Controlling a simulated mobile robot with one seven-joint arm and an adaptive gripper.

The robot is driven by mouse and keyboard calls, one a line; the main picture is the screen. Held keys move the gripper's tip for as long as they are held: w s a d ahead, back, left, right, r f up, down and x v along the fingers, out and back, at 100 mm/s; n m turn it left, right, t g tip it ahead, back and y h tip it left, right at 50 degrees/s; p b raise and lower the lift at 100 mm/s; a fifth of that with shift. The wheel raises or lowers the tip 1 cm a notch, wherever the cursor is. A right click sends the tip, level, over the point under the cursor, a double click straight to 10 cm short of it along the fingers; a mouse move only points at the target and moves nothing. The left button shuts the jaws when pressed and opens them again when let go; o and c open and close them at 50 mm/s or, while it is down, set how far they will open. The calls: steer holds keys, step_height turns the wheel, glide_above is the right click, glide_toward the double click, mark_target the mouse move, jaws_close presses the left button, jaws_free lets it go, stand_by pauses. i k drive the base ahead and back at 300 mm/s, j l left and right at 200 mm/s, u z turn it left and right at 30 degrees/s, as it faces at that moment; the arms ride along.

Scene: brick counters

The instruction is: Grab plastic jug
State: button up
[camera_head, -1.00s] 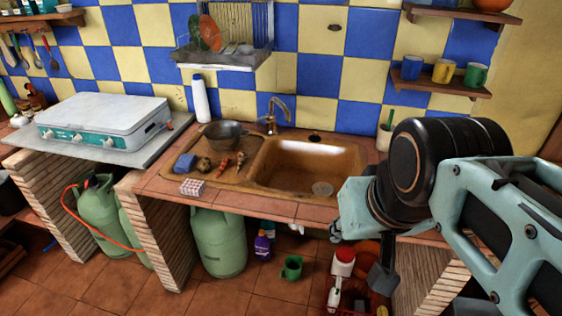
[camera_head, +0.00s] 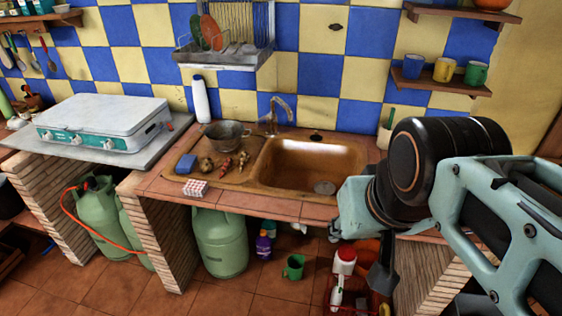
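Several containers could be the plastic jug. A white jug with a red cap (camera_head: 344,261) stands low under the counter on the right, partly hidden behind my gripper. A green handled cup or jug (camera_head: 293,267) stands on the floor below the sink. A white bottle (camera_head: 200,100) stands upright on the counter against the tiles. My gripper (camera_head: 362,255) hangs at the right, in front of the counter edge, apart from the bottle and the green cup. It is seen from behind and partly hidden by my wrist; its opening and anything between its fingers cannot be made out.
A stove (camera_head: 105,118) stands left. Green gas cylinders (camera_head: 220,243) and brick supports stand below.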

mark_target(295, 262)
steer(key=j+z, duration=0.2)
steer(key=j, duration=0.55)
steer(key=i+j+z, duration=0.1)
steer(key=i+j, duration=0.15)
steer(key=j, duration=0.15)
steer(key=i+j+z, duration=0.1)
steer(key=i+j, duration=0.15)
steer(key=j, duration=0.15)
